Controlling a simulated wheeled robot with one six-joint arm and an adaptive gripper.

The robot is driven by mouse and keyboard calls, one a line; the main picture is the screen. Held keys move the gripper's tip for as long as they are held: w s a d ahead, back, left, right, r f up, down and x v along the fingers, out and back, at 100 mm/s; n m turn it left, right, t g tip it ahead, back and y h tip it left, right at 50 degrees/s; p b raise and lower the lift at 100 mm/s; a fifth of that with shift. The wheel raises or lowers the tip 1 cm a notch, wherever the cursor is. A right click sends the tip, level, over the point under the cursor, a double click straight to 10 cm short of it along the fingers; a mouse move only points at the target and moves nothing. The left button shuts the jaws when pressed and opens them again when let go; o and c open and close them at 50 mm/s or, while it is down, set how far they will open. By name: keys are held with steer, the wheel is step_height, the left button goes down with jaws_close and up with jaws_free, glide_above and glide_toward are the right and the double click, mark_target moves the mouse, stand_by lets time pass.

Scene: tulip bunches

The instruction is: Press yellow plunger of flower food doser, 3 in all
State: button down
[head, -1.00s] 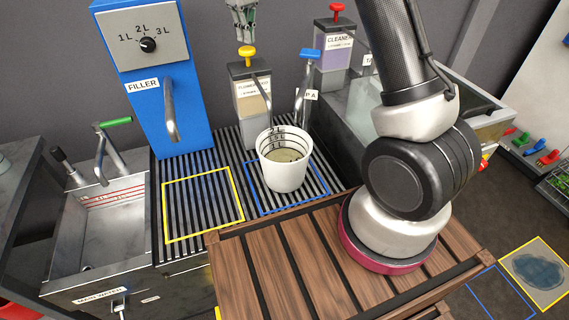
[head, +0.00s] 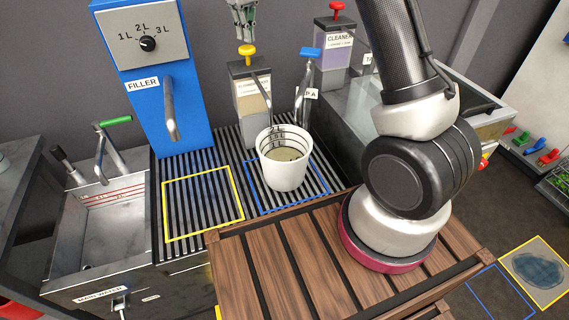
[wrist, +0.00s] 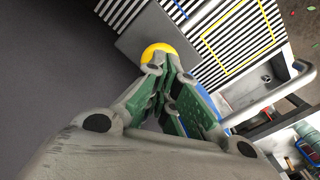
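The flower food doser (head: 251,97) stands on the black slatted rack, with its yellow plunger (head: 246,50) on top. The plunger looks raised, with its stem showing. My gripper (head: 244,38) points down just above the plunger in the head view, with a small gap. In the wrist view my gripper (wrist: 171,74) appears shut and empty, with its tips close to the yellow knob (wrist: 157,52). A white measuring bucket (head: 284,168) stands upright below the doser's spout, inside the blue outline. It holds some pale liquid with dark specks.
The blue filler (head: 150,95) stands left of the doser, and the cleaner doser (head: 333,55) with a red plunger stands right. A blue-handled tap (head: 307,70) is close beside the doser.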

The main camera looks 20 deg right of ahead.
mark_target(247, 47)
steer(key=shift+f, duration=2.5)
step_height(247, 47, up, 8)
steer(key=shift+f+m, duration=0.3)
steer(key=shift+f, duration=0.05)
steer(key=shift+m+g, duration=0.3)
steer(key=s+f, duration=0.1)
steer(key=s, duration=0.1)
steer(key=s+d+f, duration=0.1)
steer(key=s+f, duration=0.1)
steer(key=shift+d, duration=0.1)
steer(key=s+d+r+m+t, duration=0.1)
steer(key=s+d+r, duration=0.2)
steer(key=s, duration=0.9)
steer(key=s+d+r+m+t, duration=0.2)
steer(key=s+d, duration=0.5)
steer(key=s, duration=0.5)
steer(key=s+d+r+m+t, duration=0.1)
steer(key=s+d, duration=0.4)
steer(key=s, duration=0.7)
steer(key=shift+d+r+m+t, duration=0.4)
steer(key=shift+r+t, duration=0.1)
steer(key=shift+r, duration=0.8)
